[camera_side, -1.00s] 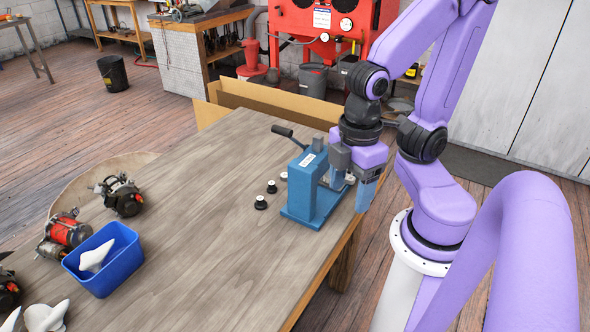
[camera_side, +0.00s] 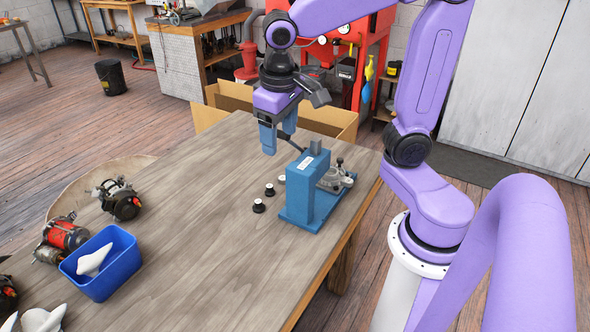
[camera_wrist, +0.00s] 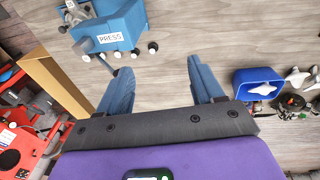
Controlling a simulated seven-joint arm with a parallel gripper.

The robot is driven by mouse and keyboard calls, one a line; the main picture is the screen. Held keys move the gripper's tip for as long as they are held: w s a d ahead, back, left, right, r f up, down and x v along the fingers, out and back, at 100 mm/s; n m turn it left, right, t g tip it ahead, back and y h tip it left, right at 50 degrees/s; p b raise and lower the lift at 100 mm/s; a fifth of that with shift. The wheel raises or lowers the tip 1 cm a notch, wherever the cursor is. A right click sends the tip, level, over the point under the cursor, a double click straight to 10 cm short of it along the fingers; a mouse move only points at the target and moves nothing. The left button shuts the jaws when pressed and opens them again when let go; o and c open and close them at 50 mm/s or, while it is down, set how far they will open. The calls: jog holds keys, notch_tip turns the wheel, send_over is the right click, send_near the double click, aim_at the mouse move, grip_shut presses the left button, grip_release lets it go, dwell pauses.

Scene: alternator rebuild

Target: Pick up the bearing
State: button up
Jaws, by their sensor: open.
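Several small round black-and-white parts (camera_side: 258,206) stand on the wooden table just left of the blue press (camera_side: 306,195); I cannot tell which of them is the bearing. In the wrist view, such parts (camera_wrist: 153,47) lie along the edge of the press (camera_wrist: 122,22), above the space between my fingers. My gripper (camera_side: 279,143) is open and empty, with two blue fingers pointing down. It hangs above the table, behind and left of the press, apart from the parts. The wrist view shows its fingers (camera_wrist: 160,68) spread with bare table between them.
A blue bin (camera_side: 112,280) with a white piece inside stands at the left front. Alternators (camera_side: 120,201) and their parts lie near it. The press lever sticks up close to my gripper. A cardboard box (camera_side: 322,119) stands beyond the far table edge. The middle of the table is clear.

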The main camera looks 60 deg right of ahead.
jog(key=w+d+f+m+g+h, duration=0.1)
jog(key=w+d+m+h, duration=0.1)
jog(key=w+d+m, duration=0.75)
jog(key=w+d+m+g+h, duration=0.1)
jog(key=w+d+m, duration=0.5)
jog(key=d+m, duration=0.5)
jog(key=shift+n, duration=0.55)
jog(key=a+x, duration=0.1)
jog(key=x, duration=0.9)
jog(key=a+x, duration=0.1)
jog(key=x, duration=0.9)
jog(key=w+a+f+x, duration=0.1)
jog(key=x, duration=1)
jog(key=c, duration=1.2)
